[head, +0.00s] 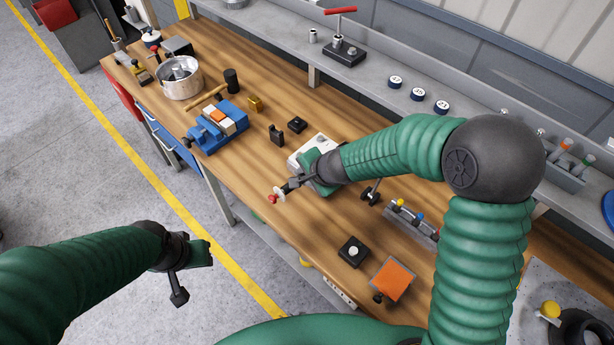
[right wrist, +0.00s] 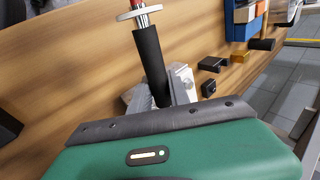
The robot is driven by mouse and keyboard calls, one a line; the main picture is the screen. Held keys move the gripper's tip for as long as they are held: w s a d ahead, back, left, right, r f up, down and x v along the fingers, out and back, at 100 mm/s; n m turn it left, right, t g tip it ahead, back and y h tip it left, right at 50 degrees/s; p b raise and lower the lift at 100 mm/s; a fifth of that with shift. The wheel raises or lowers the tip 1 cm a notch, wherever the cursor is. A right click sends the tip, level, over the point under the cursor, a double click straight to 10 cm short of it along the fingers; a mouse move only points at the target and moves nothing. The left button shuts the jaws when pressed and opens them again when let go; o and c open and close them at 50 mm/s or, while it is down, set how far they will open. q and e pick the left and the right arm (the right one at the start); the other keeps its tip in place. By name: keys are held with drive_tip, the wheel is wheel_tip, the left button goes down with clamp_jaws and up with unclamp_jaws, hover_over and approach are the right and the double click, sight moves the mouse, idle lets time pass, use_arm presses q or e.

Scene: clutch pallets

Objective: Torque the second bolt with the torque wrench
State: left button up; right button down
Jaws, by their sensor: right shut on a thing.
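My right gripper (head: 296,183) is over the middle of the bench, shut on the black grip of the torque wrench. The wrench's red end (head: 272,198) points toward the bench's front edge. In the right wrist view the black grip (right wrist: 152,62) rises from the gripper to a metal disc and red end. A pale metal block (head: 318,140) sits behind and partly under my right gripper; a bit of it shows in the wrist view (right wrist: 183,80). The bolts and the wrench's working end are hidden. My left gripper (head: 185,280) hangs over the floor, away from the bench; its jaw opening is unclear.
A blue vise-like fixture (head: 202,137), small black blocks (head: 277,134) and a metal pot (head: 181,90) stand left. A bolt rack (head: 412,222), a black block (head: 352,251) and an orange-topped item (head: 391,279) are right. A shelf (head: 375,85) runs behind.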

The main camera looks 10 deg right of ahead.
drive_tip(key=shift+w+a+r, duration=0.1)
drive_tip(key=shift+r, duration=0.05)
drive_tip(key=shift+w+a+m+h+p, duration=0.2)
drive_tip(key=shift+w+m+p, duration=0.05)
drive_tip(key=shift+w+m, duration=0.2)
drive_tip(key=shift+w+a+m+h+p, duration=0.2)
drive_tip(key=shift+w+m+p, duration=0.05)
drive_tip(key=shift+w+m, duration=0.15)
drive_tip(key=shift+w+a+m+t+h+p, duration=0.15)
drive_tip(key=shift+w+a+m+h+p, duration=0.1)
drive_tip(key=shift+w+m+p, duration=0.2)
drive_tip(key=shift+w+a+m+t+h+p, duration=0.15)
drive_tip(key=shift+w+m+h+p, duration=0.15)
drive_tip(key=shift+w+p, duration=0.25)
